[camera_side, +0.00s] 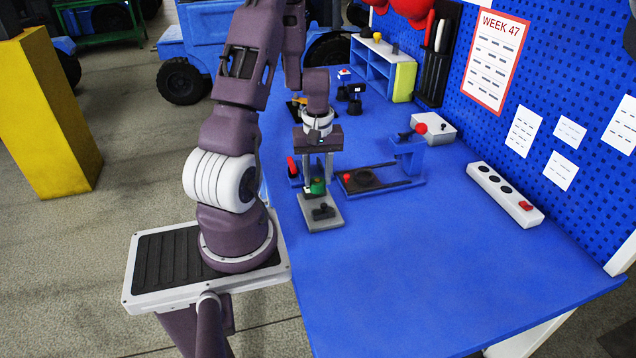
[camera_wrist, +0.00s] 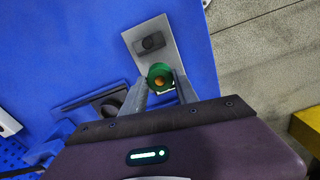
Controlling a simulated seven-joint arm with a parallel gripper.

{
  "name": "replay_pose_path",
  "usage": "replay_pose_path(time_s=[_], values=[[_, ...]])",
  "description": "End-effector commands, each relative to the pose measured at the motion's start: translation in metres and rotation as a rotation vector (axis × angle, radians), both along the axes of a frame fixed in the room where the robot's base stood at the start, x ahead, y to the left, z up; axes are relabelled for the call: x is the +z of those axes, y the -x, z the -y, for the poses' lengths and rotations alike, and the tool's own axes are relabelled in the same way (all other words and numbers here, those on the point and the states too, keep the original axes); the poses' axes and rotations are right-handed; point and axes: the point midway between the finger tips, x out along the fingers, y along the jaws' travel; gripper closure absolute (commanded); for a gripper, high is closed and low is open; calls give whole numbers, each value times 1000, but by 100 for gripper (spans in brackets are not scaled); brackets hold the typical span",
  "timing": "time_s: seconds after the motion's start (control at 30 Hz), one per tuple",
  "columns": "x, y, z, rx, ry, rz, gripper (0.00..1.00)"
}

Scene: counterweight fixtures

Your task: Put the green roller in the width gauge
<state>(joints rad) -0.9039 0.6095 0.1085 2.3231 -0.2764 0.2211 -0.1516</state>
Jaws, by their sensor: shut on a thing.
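The green roller (camera_side: 317,187) is between the fingers of my gripper (camera_side: 318,180), which is shut on it. In the wrist view the roller (camera_wrist: 160,76) shows a round end with an orange-brown centre, between the two fingertips (camera_wrist: 161,88). It is at the far end of a grey plate (camera_side: 325,225) with a black block on it; I cannot tell whether it touches the plate. To the right is a blue fixture (camera_side: 407,158) with dark rails and a dark round seat (camera_side: 364,178); it looks like the width gauge, but no label shows.
A red-handled item (camera_side: 292,168) is left of my gripper. A grey box with a red knob (camera_side: 433,128) stands behind the blue fixture. A white strip with a red switch (camera_side: 505,194) lies at the right. The front of the blue table (camera_side: 440,270) is clear.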

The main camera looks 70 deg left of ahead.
Motion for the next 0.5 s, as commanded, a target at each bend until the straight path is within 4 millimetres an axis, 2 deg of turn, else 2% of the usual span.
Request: replay_pose_path(time_s=[0.1,0.5], values=[[-16,0,0,0,2,0,100],[-21,-1,0,-2,-1,1,100]])
